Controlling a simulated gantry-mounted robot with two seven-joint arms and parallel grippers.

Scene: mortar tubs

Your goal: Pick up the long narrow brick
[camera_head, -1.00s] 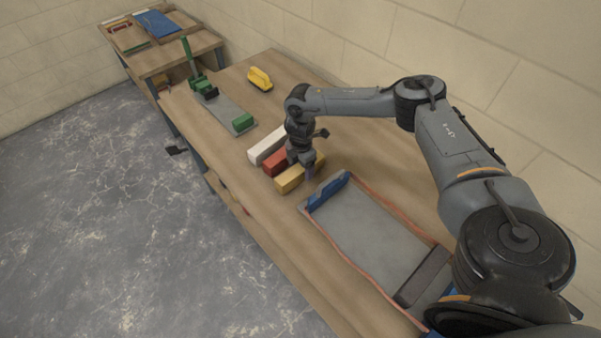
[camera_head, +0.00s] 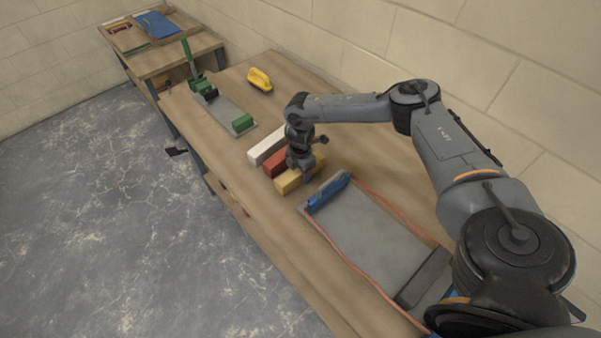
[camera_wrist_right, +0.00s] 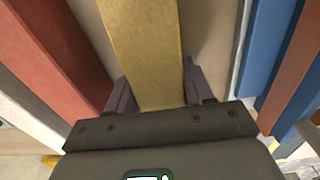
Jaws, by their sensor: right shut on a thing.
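A long yellow brick (camera_head: 288,182) lies nearest the grey tray in a row of bricks on the wooden table. My right gripper (camera_head: 303,172) is over it from above, with its jaws closed on it. In the right wrist view the yellow brick (camera_wrist_right: 140,35) runs between the two dark fingers (camera_wrist_right: 159,92), one at each side. A red brick (camera_head: 275,163) and a white brick (camera_head: 265,146) lie beside it, farther left. The yellow brick appears still down at table level; its underside is hidden. My left gripper is not in view.
A grey tray (camera_head: 375,235) with reddish edging and a blue block (camera_head: 328,191) lies close by on the right. A grey board with green parts (camera_head: 243,122) and a yellow-handled tool (camera_head: 260,80) lie behind. A wall bounds the table's far side.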

